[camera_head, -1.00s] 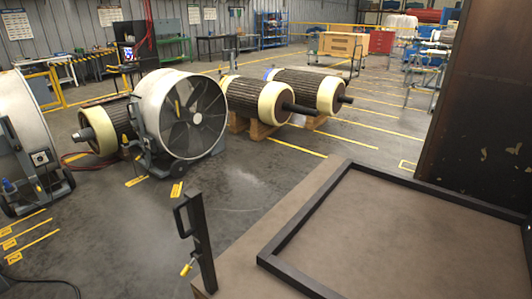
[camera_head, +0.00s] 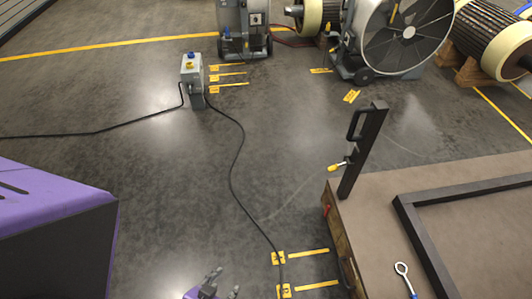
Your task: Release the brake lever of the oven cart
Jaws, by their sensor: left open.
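The oven cart (camera_head: 470,172) has a flat brown deck at the right, with a dark frame (camera_head: 408,216) on it. My left gripper (camera_head: 222,284) is at the bottom edge, low and left of the cart, open and empty, apart from the lever. My right gripper is out of view.
A ring-ended tool with a blue handle (camera_head: 402,270) lies on the cart deck. A grey control box (camera_head: 192,80) stands on the floor, its black cable (camera_head: 236,160) running towards the cart. A large fan (camera_head: 408,32) stands behind.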

